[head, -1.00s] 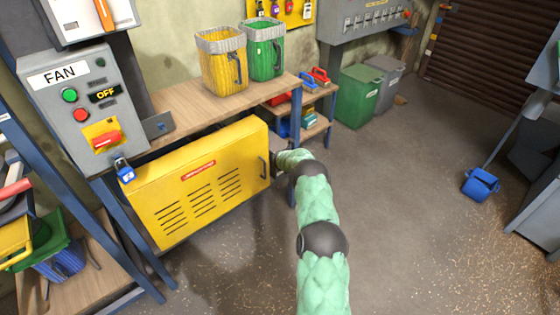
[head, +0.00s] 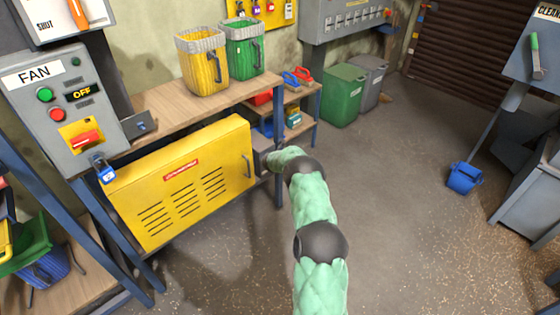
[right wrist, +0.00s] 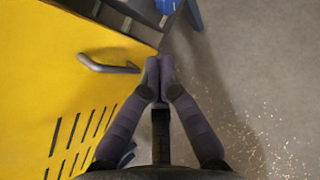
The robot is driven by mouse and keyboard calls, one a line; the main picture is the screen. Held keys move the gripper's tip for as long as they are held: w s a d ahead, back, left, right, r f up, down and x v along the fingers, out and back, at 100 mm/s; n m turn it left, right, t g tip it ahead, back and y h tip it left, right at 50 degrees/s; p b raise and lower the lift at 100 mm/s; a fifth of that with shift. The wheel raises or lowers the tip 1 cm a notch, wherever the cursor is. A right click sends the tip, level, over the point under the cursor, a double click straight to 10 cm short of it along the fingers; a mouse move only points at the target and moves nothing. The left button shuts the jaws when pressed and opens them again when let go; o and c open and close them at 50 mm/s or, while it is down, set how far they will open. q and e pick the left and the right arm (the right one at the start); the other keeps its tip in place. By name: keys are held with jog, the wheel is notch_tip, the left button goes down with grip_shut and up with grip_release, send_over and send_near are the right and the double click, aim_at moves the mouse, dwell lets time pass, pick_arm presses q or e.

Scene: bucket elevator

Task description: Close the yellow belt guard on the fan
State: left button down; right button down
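The yellow belt guard (head: 180,185), a slotted panel with a red label, is below the bench by the fan's control box (head: 68,108). Its dark handle (head: 248,165) is near its right edge. The guard fills the left of the right wrist view (right wrist: 60,70), with the handle (right wrist: 108,67) near its edge. My right gripper (right wrist: 158,80) has its fingertips together, nothing visible between them. It is just right of the handle, by the guard's edge; contact is unclear. In the head view the gripper is mostly hidden beyond my green-sleeved arm. My left gripper is not in view.
The fan's display reads OFF, and a blue padlock (head: 105,171) hangs at its red switch. Yellow (head: 203,65) and green (head: 243,50) buckets stand on the bench (head: 165,108). A bench leg (head: 279,150) is close to my right arm.

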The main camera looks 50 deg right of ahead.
jog(key=s+r, duration=0.5)
jog(key=shift+s+a+r, duration=0.15)
jog(key=shift+s+a, duration=0.2)
